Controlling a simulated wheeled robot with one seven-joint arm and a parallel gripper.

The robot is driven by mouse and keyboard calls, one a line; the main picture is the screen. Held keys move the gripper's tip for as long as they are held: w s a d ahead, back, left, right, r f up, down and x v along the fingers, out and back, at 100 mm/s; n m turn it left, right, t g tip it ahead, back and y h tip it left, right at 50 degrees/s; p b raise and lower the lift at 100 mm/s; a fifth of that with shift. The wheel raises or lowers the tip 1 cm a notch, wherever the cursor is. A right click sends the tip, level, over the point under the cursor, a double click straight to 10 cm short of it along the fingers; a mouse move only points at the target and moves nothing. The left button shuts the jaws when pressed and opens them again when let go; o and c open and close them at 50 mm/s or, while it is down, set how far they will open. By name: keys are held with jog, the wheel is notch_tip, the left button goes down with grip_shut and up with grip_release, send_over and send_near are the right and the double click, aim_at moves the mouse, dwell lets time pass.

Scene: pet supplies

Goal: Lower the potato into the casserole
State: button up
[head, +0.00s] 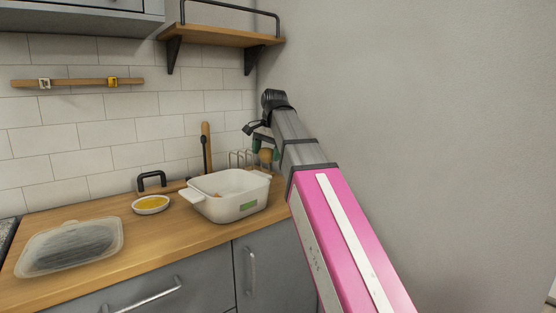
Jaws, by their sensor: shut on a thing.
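My gripper (262,147) is above and behind the casserole's right rear side, small and partly hidden by my arm. It is shut on a brown, rounded potato (266,156), which appears just above the casserole's far right rim. How far apart the potato and casserole are in depth is unclear.
A small white dish with yellow contents (151,204) stands left of the casserole. A clear lidded container (70,245) lies at the front left. A wire rack (238,159) and an upright wooden utensil (206,148) are behind the casserole. The grey wall (420,120) is close on the right.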

jog(key=w+a+f, duration=0.1)
jog(key=a+f, duration=0.1)
jog(key=a, duration=0.7)
jog(key=shift+a+f, duration=0.2)
jog(key=shift+a, duration=0.05)
jog(key=shift+f, duration=0.1)
dwell(0.4)
jog(key=shift+f, duration=3.8)
jog(key=shift+f, duration=2.45)
